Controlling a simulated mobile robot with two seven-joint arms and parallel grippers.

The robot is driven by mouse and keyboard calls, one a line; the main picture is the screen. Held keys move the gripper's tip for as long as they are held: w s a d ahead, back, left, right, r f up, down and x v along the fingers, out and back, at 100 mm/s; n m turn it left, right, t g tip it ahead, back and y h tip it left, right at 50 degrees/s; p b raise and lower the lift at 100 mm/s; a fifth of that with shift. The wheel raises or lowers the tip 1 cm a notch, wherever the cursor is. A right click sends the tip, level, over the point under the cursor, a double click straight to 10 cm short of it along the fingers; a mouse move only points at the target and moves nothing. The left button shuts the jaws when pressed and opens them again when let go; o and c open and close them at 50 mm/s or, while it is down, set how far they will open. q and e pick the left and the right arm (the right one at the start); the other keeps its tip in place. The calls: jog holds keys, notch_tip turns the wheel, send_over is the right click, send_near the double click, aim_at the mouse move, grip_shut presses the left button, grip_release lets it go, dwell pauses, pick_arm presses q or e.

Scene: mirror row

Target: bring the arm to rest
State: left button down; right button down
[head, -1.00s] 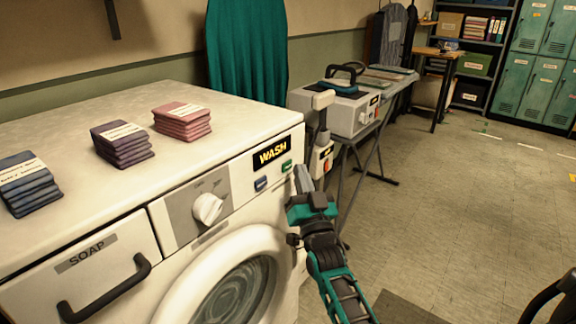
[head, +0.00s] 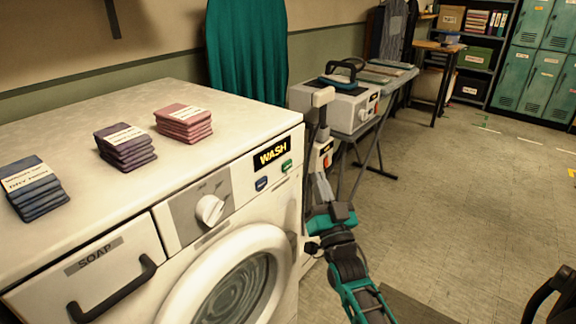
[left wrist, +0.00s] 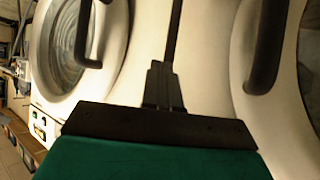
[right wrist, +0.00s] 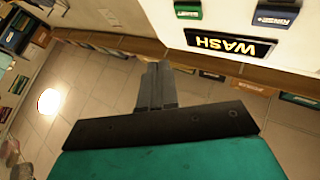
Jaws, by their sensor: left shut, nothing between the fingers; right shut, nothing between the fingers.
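My left gripper is outside the head view. In the left wrist view its fingers (left wrist: 163,85) are shut and empty, in front of white machine fronts with dark handles.
Folded cloth stacks in blue (head: 34,190), purple (head: 125,148) and pink (head: 183,126) lie on the washer top. Open floor (head: 470,200) lies to the right, with lockers (head: 545,80) at the back.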

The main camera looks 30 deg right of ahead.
dwell(0.5)
pick_arm(q)
jog(key=shift+s+a+y+p, duration=0.3)
jog(key=shift+s+a+p, duration=0.15)
jog(key=shift+a+p, duration=0.4)
pick_arm(e)
jog(key=s+a+f+n+g+y, duration=0.8)
jog(key=s+a+f+g, duration=0.3)
jog(key=s+a+f, duration=0.7)
notch_tip(320, 180, down, 3)
jog(key=shift+s+a+r+n+g+y, duration=0.1)
jog(key=shift+s+a+n+g+y, duration=0.25)
jog(key=shift+a+y, duration=0.35)
pick_arm(q)
jog(key=shift+d+f, duration=0.1)
jog(key=shift+d, duration=0.15)
pick_arm(e)
jog(key=shift+w, duration=0.15)
jog(key=shift+d, duration=0.1)
